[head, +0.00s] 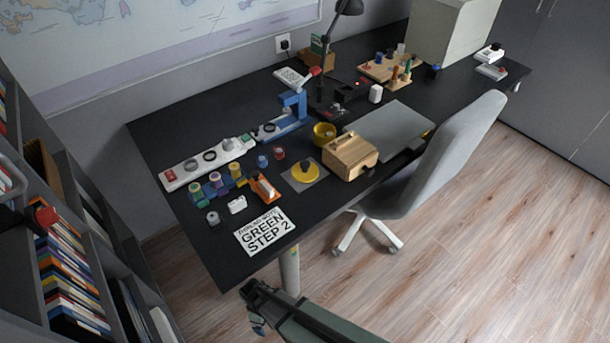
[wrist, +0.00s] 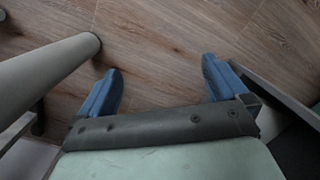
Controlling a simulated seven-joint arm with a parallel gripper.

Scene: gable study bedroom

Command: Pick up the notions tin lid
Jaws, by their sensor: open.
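The notions tin lid looks to be the flat yellow disc (head: 298,177) with a dark knob, lying on a grey square mat (head: 320,183) near the front of the black desk. A yellow round tin (head: 324,134) stands behind it. My gripper (head: 254,307) is low in front of the desk, below its front edge and well apart from the lid. In the wrist view my gripper (wrist: 162,70) has its blue fingers spread wide, with only wooden floor between them. The lid is not in the wrist view.
A wooden box (head: 350,158) stands right of the lid, and an orange-handled tool (head: 265,189) and spool rack lie left. A desk leg (head: 289,270) and grey chair (head: 440,150) stand near my arm.

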